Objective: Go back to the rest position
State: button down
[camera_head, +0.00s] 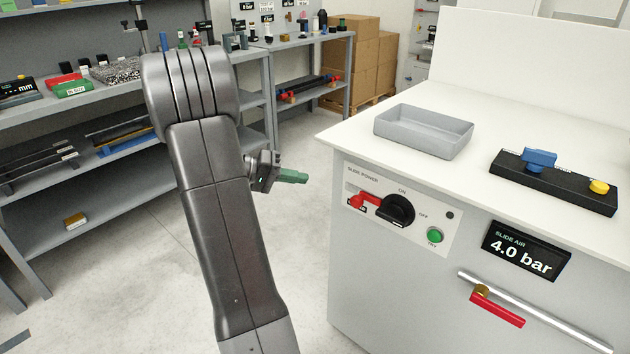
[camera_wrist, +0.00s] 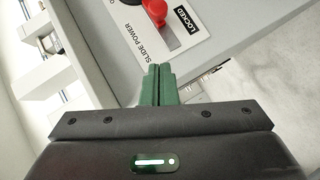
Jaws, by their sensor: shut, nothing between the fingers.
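My gripper (camera_head: 291,177) shows in the head view behind my dark arm, with its green fingers pointing right toward the white cabinet. In the wrist view the two green fingers (camera_wrist: 157,85) lie together, shut and empty. They are apart from the slide power panel (camera_head: 393,212), which is on the cabinet front to the right. The panel bears a red handle (camera_head: 362,200), a black rotary knob (camera_head: 397,210) and a green button (camera_head: 435,235). In the wrist view the red handle (camera_wrist: 155,10) is beside a LOCKED label (camera_wrist: 190,20).
The white cabinet (camera_head: 350,270) fills the right, with a grey tray (camera_head: 423,131) and a black control block (camera_head: 553,185) on top. A red-handled valve (camera_head: 497,308) sits on a pipe at its front. Loaded grey shelves (camera_head: 85,195) stand left and behind. Floor between is clear.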

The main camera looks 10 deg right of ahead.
jog(key=shift+a+r, duration=0.25)
jog(key=shift+a, duration=0.4)
jog(key=shift+d, duration=0.1)
jog(key=f+p+x, duration=0.1)
jog(key=p+x, duration=0.1)
jog(key=x, duration=0.8)
jog(key=shift+f+p, duration=0.3)
jog(key=shift+f, duration=0.05)
jog(key=shift+w, duration=0.1)
